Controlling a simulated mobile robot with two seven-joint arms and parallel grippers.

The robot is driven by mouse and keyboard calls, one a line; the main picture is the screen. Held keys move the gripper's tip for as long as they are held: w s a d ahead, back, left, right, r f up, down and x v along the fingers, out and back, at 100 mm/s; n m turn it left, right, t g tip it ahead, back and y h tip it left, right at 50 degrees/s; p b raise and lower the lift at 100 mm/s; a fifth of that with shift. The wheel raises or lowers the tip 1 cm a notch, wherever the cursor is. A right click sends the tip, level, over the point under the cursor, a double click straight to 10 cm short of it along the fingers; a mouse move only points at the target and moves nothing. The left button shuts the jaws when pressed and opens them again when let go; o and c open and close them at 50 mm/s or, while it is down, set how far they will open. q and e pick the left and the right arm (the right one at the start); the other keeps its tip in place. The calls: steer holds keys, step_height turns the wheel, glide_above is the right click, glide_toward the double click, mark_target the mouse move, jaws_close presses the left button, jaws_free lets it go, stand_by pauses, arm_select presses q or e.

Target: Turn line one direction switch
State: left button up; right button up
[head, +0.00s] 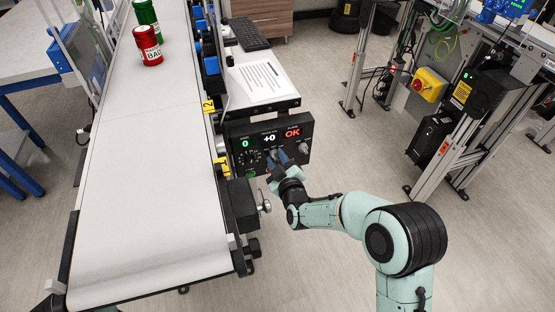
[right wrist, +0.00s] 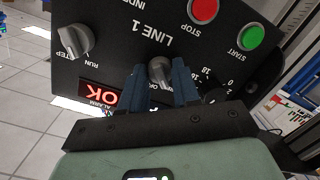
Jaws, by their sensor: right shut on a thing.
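The black control panel (head: 236,135) hangs on the right side of the belt conveyor in the head view. It has a green "0", a white "+0" and a red "OK" display. My right gripper (head: 278,157) is at the panel's middle. In the right wrist view its blue fingers (right wrist: 159,70) are on both sides of a grey knob (right wrist: 160,73), shut on it. The upside-down "LINE 1" lettering is beside this knob. My left gripper is not in view.
In the right wrist view, a second knob (right wrist: 76,41) marked STEP and RUN, a red STOP button (right wrist: 203,10) and a green START button (right wrist: 251,36) are nearby. A red can (head: 151,52) and a green can (head: 145,13) stand on the belt (head: 150,200).

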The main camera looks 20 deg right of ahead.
steer(key=o, duration=0.8)
steer(key=shift+c, duration=0.2)
steer(key=shift+s, duration=0.15)
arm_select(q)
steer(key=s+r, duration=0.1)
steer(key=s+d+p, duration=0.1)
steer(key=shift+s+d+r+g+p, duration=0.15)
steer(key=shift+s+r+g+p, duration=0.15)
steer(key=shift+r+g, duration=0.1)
arm_select(e)
steer(key=s+r, duration=0.1)
steer(key=s, duration=1.2)
steer(key=shift+d+r, duration=0.2)
steer(key=shift+r, duration=0.05)
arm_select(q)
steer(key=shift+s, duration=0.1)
arm_select(e)
steer(key=shift+s, duration=0.1)
